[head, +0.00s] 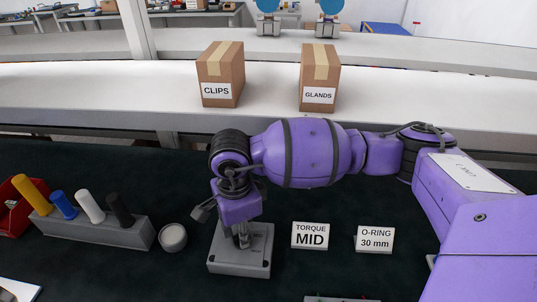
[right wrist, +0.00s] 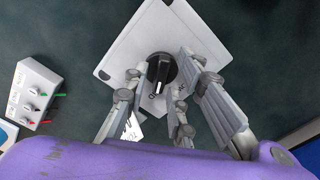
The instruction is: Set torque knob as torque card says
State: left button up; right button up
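The torque card (head: 310,236) stands on the dark mat and reads "TORQUE MID". Left of it is a light grey box (head: 240,268) under my right gripper (head: 243,232). In the right wrist view the box (right wrist: 125,55) carries a round black knob (right wrist: 160,70) with a pale pointer mark towards the bottom of the picture. My right gripper (right wrist: 165,88) is open, its fingers spread around the knob's sides with gaps visible. I cannot tell whether any finger touches it. The fingers hide part of the box face, and no full scale is readable. My left gripper is not in view.
An "O-RING 30 mm" card (head: 375,239) stands right of the torque card. A grey rack (head: 105,238) with coloured handles and a round tin (head: 173,238) are at left. Boxes marked CLIPS (head: 220,75) and GLANDS (head: 319,78) stand on the shelf behind.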

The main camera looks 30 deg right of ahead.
jog(key=shift+w+r, duration=0.1)
jog(key=shift+r, duration=0.5)
notch_tip(320, 180, up, 11)
dwell(0.6)
